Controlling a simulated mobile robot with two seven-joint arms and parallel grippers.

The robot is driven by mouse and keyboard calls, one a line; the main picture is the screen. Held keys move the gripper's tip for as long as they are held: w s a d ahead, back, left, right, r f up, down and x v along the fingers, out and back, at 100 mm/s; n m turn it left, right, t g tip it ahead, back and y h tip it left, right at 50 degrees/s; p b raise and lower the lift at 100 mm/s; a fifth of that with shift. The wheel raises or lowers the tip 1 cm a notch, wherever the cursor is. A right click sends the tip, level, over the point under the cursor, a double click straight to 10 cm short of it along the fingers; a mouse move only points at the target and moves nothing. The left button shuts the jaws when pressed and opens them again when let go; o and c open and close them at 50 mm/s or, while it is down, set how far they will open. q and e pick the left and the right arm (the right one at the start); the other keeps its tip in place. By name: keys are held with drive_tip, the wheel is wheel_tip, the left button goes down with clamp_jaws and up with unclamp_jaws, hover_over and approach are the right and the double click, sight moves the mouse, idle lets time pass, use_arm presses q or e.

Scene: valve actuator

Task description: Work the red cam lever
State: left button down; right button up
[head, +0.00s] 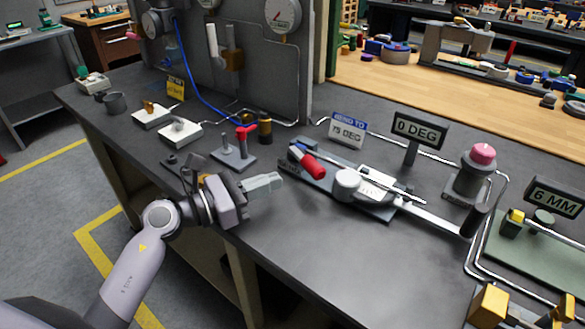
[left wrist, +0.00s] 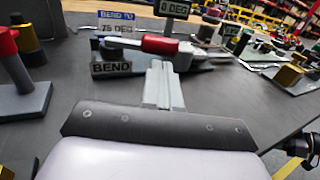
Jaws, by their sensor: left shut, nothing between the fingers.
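A bending fixture (head: 345,185) on the bench carries a lever with a red cylindrical grip (head: 312,166). The red grip also shows in the left wrist view (left wrist: 160,45), lying roughly crosswise just beyond my fingertips. A second red lever (head: 246,130) stands on a small grey plate to the left, also at the left wrist view's left edge (left wrist: 8,45). I cannot tell which is the cam lever. My left gripper (head: 279,179) is shut and empty, left of the fixture, apparently short of the red grip. Its fingers (left wrist: 160,66) point toward it.
Signs read "BEND TO 75 DEG" (head: 347,131) and "0 DEG" (head: 419,130) behind the fixture. A pink-topped post (head: 481,156) and a "6 MM" sign (head: 555,197) stand to the right. White blocks (head: 180,131) sit at the left.

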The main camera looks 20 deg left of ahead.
sight(310, 172)
use_arm(q)
drive_tip(key=x, duration=0.5)
drive_tip(key=shift+w+d+p, duration=0.25)
drive_tip(key=shift+p, duration=0.15)
drive_tip(key=shift+w+d, duration=0.45)
drive_tip(key=shift+d, duration=0.3)
drive_tip(key=shift+w+d, duration=0.45)
drive_tip(key=shift+d, duration=0.35)
